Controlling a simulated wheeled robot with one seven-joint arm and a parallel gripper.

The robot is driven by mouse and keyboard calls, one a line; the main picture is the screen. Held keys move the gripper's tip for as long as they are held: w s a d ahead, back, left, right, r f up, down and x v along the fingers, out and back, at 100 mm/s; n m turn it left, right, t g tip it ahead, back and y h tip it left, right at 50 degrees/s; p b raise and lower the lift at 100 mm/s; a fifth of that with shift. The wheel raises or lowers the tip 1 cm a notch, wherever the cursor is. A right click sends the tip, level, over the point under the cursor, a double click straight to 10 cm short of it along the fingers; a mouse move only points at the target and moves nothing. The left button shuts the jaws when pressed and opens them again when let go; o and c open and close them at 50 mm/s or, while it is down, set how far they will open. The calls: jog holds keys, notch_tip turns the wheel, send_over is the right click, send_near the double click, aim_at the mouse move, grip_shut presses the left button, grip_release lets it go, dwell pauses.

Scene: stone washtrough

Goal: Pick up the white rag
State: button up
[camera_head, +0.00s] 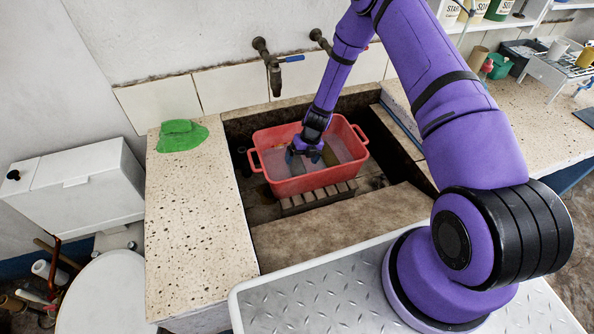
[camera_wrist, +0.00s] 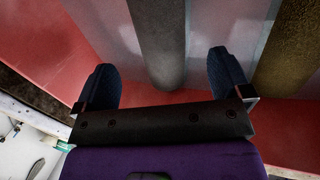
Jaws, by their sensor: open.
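My gripper (camera_head: 303,157) reaches down into a red tub (camera_head: 287,184) in the stone trough. In the wrist view my gripper (camera_wrist: 161,62) is open, with its two dark fingers wide apart. A long, pale grey, rounded shape (camera_wrist: 163,45) lies between and beyond the fingers, with no clear contact on either side. It may be the white rag in shade, but I cannot tell for sure. A brown-olive rounded shape (camera_wrist: 289,50) lies to the right of the right finger; it also shows in the head view (camera_head: 330,155).
The tub stands on a slatted wooden rack (camera_head: 318,196), its walls close around my gripper. A green cloth (camera_head: 182,136) lies on the left stone ledge (camera_head: 196,225). A tap (camera_head: 272,68) juts from the wall behind the tub. A wire rack (camera_head: 556,70) stands at the far right.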

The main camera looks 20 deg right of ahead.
aim_at(299, 166)
jog(key=shift+x, duration=2.75)
jog(key=shift+d, duration=0.1)
jog(key=shift+c, duration=0.2)
jog(key=c, duration=1.1)
